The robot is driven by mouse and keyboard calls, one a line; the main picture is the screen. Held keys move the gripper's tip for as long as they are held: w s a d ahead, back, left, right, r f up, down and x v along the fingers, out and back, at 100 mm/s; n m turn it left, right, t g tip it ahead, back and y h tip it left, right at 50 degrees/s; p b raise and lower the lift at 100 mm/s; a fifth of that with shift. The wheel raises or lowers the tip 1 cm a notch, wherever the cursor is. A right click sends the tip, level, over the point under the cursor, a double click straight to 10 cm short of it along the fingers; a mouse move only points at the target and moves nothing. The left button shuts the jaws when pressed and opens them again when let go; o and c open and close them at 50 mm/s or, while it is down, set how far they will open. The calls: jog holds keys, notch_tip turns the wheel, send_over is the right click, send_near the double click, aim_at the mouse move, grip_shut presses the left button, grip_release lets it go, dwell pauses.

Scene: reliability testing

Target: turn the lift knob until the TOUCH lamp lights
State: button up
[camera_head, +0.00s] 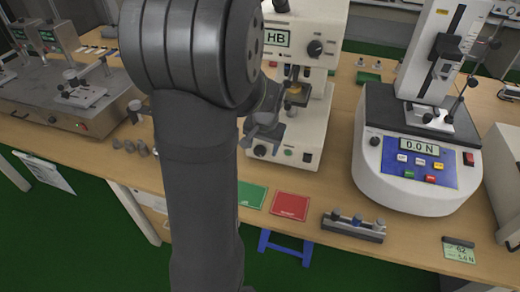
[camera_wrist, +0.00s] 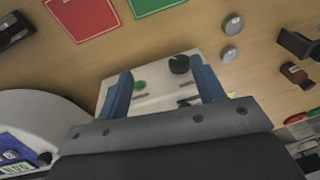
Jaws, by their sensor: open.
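The cream tester marked HB (camera_head: 318,108) stands at the back middle of the bench. In the wrist view a dark round knob (camera_wrist: 179,64) and a green button (camera_wrist: 140,86) show on its base. The knob, likely the lift knob, also shows in the head view (camera_head: 259,150), just below my gripper. I can read no label on it. My gripper (camera_wrist: 161,66) is open and empty, its blue fingers apart with knob and button between them in the picture. The gripper also shows in the head view (camera_head: 264,132). I cannot make out the TOUCH lamp or whether it is lit.
A green mat (camera_head: 252,196) and a red mat (camera_head: 290,206) lie in front of the tester. A force gauge stand (camera_head: 418,185) reading 0.0 N is to the right. A small rack (camera_head: 352,229) sits near the front edge. Small grey pieces (camera_head: 130,147) stand at left.

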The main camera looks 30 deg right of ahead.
aim_at(259, 148)
jog(key=w+a+r+t+h, duration=0.1)
jog(key=w+r+h, duration=0.2)
jog(key=w+r, duration=0.15)
jog(key=x, duration=1.6)
jog(key=shift+s+a+f, duration=0.1)
jog(key=shift+f, duration=0.3)
jog(key=shift+c, duration=0.4)
jog(key=c, duration=0.9)
